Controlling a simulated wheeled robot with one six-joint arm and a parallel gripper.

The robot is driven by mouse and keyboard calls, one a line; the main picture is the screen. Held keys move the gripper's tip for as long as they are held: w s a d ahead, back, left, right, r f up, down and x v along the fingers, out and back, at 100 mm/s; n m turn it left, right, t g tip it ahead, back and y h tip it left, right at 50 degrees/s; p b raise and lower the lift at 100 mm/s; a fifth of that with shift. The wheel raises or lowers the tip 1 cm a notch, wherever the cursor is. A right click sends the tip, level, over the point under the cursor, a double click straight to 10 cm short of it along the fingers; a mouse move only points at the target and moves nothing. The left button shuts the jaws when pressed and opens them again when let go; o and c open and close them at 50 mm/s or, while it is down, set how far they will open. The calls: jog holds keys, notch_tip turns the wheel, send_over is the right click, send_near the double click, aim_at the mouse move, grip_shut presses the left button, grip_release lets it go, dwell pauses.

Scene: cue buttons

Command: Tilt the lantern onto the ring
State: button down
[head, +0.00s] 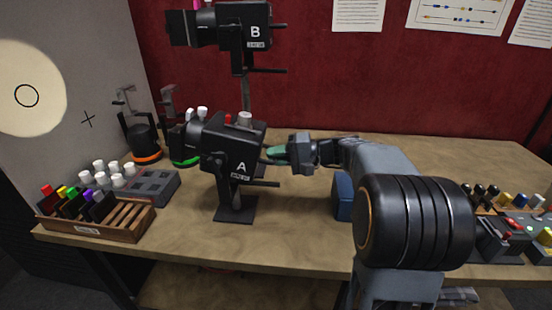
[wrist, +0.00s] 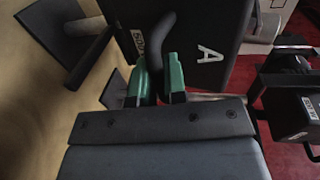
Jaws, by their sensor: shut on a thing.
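Lantern A (head: 233,150) is a black lamp on a stand on the table. It looks tilted, its front toward the left wall. My gripper (head: 277,154) is at its rear. In the wrist view, my green fingers (wrist: 162,75) are shut on the black bent handle (wrist: 156,45) of lantern A (wrist: 195,45). The ring (head: 27,96) is a dark circle on the grey wall. It lies inside a round pale light spot (head: 45,75), a little below the spot's middle. The spot is cut off by the picture's left edge.
Lantern B (head: 225,27) stands above and behind lantern A. A small cross (head: 88,119) is on the wall right of the spot. A wooden rack (head: 130,218) and grey block (head: 155,187) stand at left, a blue box (head: 343,196) near my arm, and a control panel (head: 497,240) at right.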

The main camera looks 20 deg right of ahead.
jog(key=c, duration=1.2)
grip_release()
jog(key=shift+r, duration=0.1)
jog(key=v, duration=1.3)
jog(key=shift+d, duration=0.4)
